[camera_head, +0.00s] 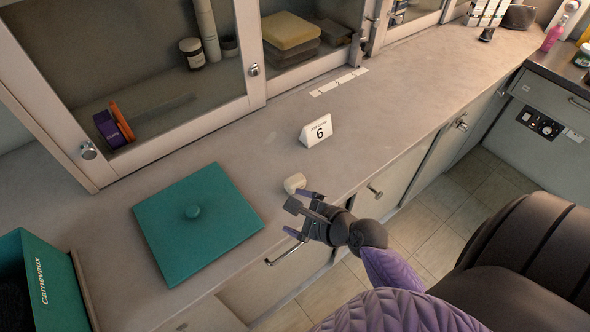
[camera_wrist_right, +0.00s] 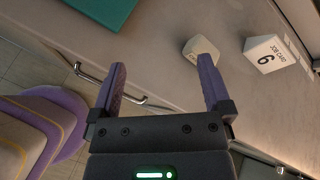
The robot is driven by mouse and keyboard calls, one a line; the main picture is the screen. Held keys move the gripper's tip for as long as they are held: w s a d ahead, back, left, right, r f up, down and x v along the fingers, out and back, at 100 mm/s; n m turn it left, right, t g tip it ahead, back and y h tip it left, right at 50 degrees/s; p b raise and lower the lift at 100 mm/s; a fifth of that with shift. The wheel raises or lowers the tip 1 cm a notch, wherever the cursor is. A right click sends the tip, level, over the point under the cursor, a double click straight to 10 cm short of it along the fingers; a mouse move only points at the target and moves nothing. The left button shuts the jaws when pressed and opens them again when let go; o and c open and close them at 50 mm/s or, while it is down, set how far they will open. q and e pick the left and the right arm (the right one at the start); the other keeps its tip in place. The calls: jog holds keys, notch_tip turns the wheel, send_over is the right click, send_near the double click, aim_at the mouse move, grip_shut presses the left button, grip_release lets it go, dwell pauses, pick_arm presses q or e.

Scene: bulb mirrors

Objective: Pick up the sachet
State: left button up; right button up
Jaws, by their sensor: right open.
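A small cream-coloured block-like object (camera_head: 295,183), which I take to be the sachet, lies on the grey counter near its front edge. It also shows in the right wrist view (camera_wrist_right: 201,47), just beyond the tip of the finger on the right of that picture. My right gripper (camera_head: 297,212) is open and empty, close to the sachet on its front-edge side. In the right wrist view, the open fingers (camera_wrist_right: 162,66) point towards the counter, and nothing is between them. My left gripper is not in view.
A teal square lid with a knob (camera_head: 220,229) lies left of the sachet. A teal box (camera_head: 62,292) stands at the lower left. A card marked 6 (camera_head: 316,131) stands behind the sachet. A drawer handle (camera_head: 285,254) sticks out below the counter edge.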

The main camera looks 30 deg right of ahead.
aim_at(296, 181)
jog(key=w+d+m+h, duration=0.1)
jog(key=d+m, duration=0.1)
jog(key=m, duration=0.1)
jog(key=d+m+t+h, duration=0.1)
jog(key=d+m, duration=0.1)
jog(key=m, duration=0.1)
jog(key=w+d+m+t+h, duration=0.1)
jog(key=d+m, duration=0.1)
jog(key=m, duration=0.2)
jog(key=shift+w+f, duration=0.3)
jog(key=shift+w, duration=0.05)
jog(key=b+x, duration=0.1)
jog(key=x, duration=0.2)
jog(key=b+x, duration=0.2)
jog(key=f+b+x, duration=0.1)
jog(key=x, duration=0.2)
jog(key=shift+w+a+f, duration=0.1)
jog(key=shift+w+a, duration=0.05)
jog(key=shift+a, duration=0.15)
jog(key=shift+w, duration=0.15)
jog(key=shift+c, duration=0.3)
jog(key=c, duration=1.1)
jog(key=shift+o, duration=0.2)
jog(key=shift+r, duration=0.25)
